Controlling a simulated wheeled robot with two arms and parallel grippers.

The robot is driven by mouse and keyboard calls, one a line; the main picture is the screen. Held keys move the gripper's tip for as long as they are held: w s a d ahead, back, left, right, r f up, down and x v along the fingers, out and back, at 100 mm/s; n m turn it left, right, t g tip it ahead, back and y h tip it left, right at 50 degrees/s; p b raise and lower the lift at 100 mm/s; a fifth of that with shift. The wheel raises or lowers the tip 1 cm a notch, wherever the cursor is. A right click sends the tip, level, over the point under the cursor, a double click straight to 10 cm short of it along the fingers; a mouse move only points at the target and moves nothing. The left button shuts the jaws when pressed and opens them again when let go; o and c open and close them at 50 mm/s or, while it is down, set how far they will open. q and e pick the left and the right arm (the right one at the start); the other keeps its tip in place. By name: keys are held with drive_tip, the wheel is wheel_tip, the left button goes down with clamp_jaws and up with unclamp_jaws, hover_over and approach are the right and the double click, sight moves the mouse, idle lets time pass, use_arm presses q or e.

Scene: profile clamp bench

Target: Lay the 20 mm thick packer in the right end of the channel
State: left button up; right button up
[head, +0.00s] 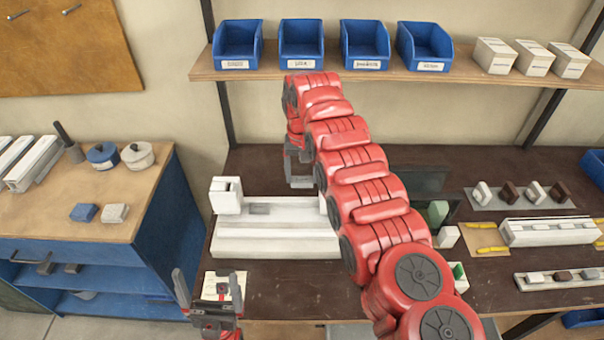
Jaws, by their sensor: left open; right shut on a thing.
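A white channel profile (275,245) lies on the dark bench, with a white block (227,196) at its left end. A flat grey piece (262,208) lies in the channel, left of its middle. My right gripper (300,180) points down over the channel's back side, towards its right part. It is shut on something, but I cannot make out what. My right arm hides most of the channel's right end. My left gripper (210,287) is open and empty in front of the channel's left end. I cannot tell which piece is the 20 mm packer.
A green block (438,211) and a small white block (448,237) stand right of my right arm. A grey mat (482,203) with white and brown pieces and a white rail (550,233) lie further right. Blue bins (238,45) line the shelf above.

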sight(302, 210)
drive_tip(key=shift+f, duration=0.15)
drive_tip(key=shift+f+b, duration=1.4)
drive_tip(key=shift+b, duration=0.05)
drive_tip(key=shift+f+b, duration=1)
drive_tip(key=shift+f, duration=0.35)
drive_tip(key=shift+f, duration=0.35)
drive_tip(key=shift+f+b, duration=1.55)
drive_tip(key=shift+f, duration=0.95)
drive_tip(key=o, duration=1.4)
drive_tip(key=shift+r, duration=0.2)
